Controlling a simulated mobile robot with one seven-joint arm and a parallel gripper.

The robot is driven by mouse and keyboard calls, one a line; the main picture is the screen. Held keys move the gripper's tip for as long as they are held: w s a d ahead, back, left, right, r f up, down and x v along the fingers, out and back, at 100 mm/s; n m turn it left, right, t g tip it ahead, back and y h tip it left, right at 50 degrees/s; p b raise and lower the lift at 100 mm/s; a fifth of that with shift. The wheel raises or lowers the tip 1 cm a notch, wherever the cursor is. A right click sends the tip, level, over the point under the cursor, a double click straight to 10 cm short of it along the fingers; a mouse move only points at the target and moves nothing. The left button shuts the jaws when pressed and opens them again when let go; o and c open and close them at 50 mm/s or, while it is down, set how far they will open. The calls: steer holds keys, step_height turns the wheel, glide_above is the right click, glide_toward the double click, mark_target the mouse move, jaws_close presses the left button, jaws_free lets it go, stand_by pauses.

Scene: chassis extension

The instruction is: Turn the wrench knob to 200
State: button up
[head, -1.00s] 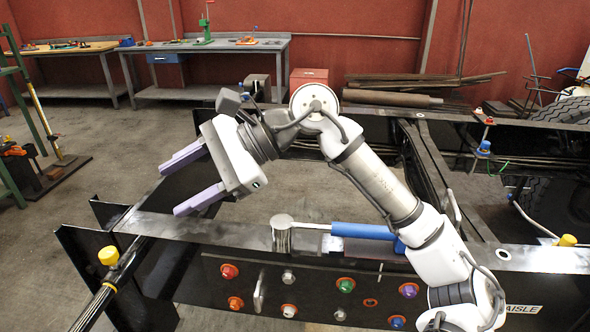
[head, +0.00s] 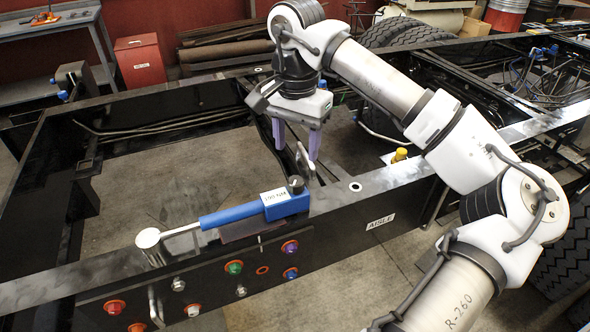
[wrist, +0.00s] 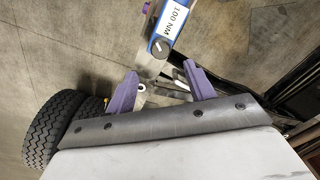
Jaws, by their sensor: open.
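The blue torque wrench (head: 252,210) lies along the top of the black chassis rail, with its round silver head (head: 148,238) at the left end. Its dark knob (head: 296,185) is at the right end of the blue handle. My gripper (head: 296,150) points down, open and empty, above and just behind the knob end. In the wrist view its purple fingers (wrist: 164,88) are spread apart, with the knob ahead of them and not between them.
The black rail (head: 340,208) runs across the front, with coloured bolts (head: 235,267) on its side face. A metal bracket (head: 305,160) stands close to my fingers. A yellow-capped part (head: 399,155) and tyres (head: 405,33) are to the right and behind.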

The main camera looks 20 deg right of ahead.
mark_target(296, 180)
step_height(296, 180, down, 9)
steer(key=shift+r+p, duration=0.2)
steer(key=shift+p, duration=0.8)
steer(key=c, duration=1)
steer(key=shift+f+b, duration=0.1)
steer(key=shift+b, duration=0.35)
steer(key=m+b, duration=0.3)
steer(key=shift+w+f, duration=0.1)
steer(key=shift+f, duration=0.1)
steer(key=m+b, duration=0.4)
steer(key=shift+r+m+b, duration=0.1)
steer(key=shift+m+b, duration=0.2)
steer(key=shift+b, duration=0.05)
steer(key=m+b, duration=0.2)
steer(key=m, duration=0.2)
steer(key=shift+r+b, duration=0.1)
steer(key=shift+b, duration=0.2)
steer(key=shift+r+m+b, duration=0.1)
steer(key=shift+m+b, duration=0.7)
steer(key=shift+m, duration=1.2)
